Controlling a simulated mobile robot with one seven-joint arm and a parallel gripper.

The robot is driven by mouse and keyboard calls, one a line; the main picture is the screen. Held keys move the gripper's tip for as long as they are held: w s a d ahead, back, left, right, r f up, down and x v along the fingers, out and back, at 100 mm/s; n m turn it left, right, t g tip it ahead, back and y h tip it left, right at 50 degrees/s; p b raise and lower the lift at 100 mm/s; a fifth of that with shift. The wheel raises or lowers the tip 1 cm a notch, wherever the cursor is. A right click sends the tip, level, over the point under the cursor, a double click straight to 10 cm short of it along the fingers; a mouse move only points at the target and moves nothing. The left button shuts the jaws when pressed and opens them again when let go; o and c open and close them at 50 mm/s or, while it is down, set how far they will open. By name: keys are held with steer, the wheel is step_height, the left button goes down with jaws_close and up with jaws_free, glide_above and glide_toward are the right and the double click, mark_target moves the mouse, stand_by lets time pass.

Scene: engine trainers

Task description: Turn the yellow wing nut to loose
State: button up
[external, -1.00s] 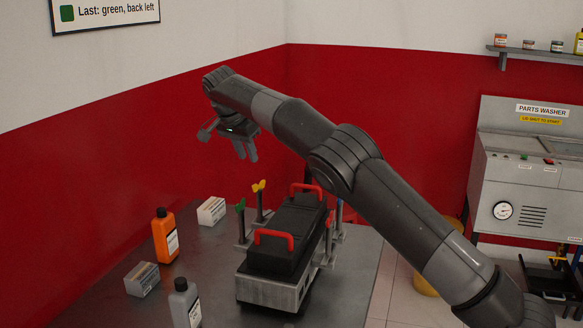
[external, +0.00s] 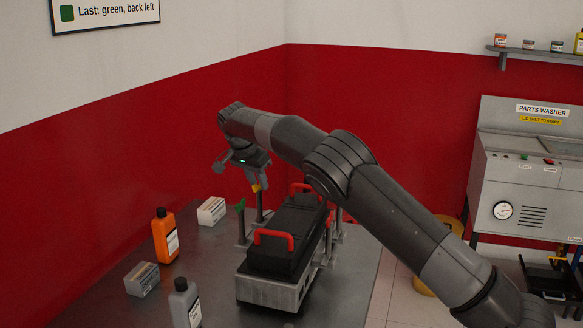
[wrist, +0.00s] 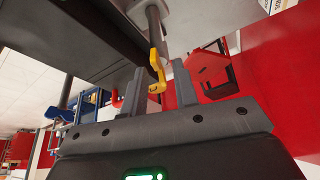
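The yellow wing nut (wrist: 157,70) sits on top of a grey post (wrist: 156,28). In the wrist view it shows in the gap between my two fingertips, and I see both fingers apart, with no clear contact. My gripper (wrist: 159,76) is open. In the external view, my gripper (external: 257,179) is over the post beside the black engine cover, and only a bit of the yellow wing nut (external: 256,188) shows under it; the fingers are partly hard to make out there.
A green wing nut (external: 240,204) stands on a nearby post to the left. The black cover (external: 285,235) has red handles (external: 273,239). An orange bottle (external: 164,236), a grey bottle (external: 185,303) and small boxes (external: 212,211) stand on the table's left side.

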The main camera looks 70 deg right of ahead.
jaws_close()
steer(key=shift+n+t, duration=0.5)
steer(key=shift+n, duration=0.9)
jaws_free()
steer(key=shift+r, duration=0.15)
steer(key=v, duration=1)
steer(key=shift+a+r, duration=0.2)
steer(key=shift+a, duration=0.05)
steer(key=shift+s+r, duration=0.1)
